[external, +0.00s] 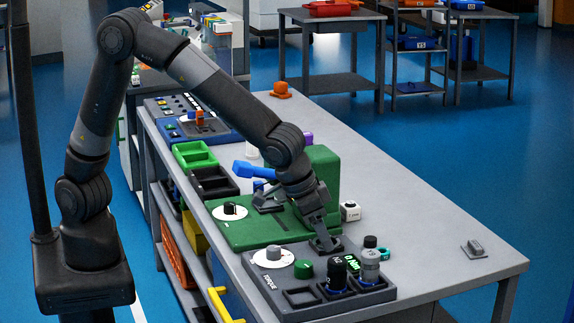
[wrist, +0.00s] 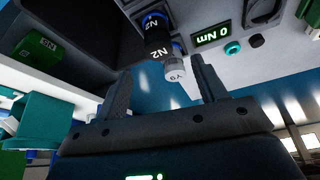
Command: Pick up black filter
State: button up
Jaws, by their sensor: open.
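A black cylinder labelled N2 (external: 336,275), which looks like the black filter, stands upright in a blue-ringed socket of the grey torque station (external: 290,303). It also shows in the wrist view (wrist: 157,42), beyond the fingers and near the gap between them. A grey cylinder (external: 370,268) stands beside it in another socket; its pale end (wrist: 175,72) shows near the gap in the wrist view. My gripper (external: 325,242) is above the station, just behind the N2 cylinder. Its fingers (wrist: 163,88) are apart and nothing is held.
The station has a white dial (external: 273,254), a green knob (external: 303,268) and a "0 Nm" display (wrist: 212,35). A green machine (external: 318,175) stands close behind the arm. A white cube (external: 350,211) is nearby. The table's right side is mostly clear, with a small grey part (external: 474,248).

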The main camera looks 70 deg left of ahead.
aim_at(335, 260)
jog(key=x, duration=1.1)
jog(key=shift+s+d, duration=0.1)
jog(key=shift+d, duration=0.1)
jog(key=shift+r, duration=0.1)
jog(key=shift+c, duration=0.5)
jog(key=c, duration=1)
jog(key=shift+r, duration=0.1)
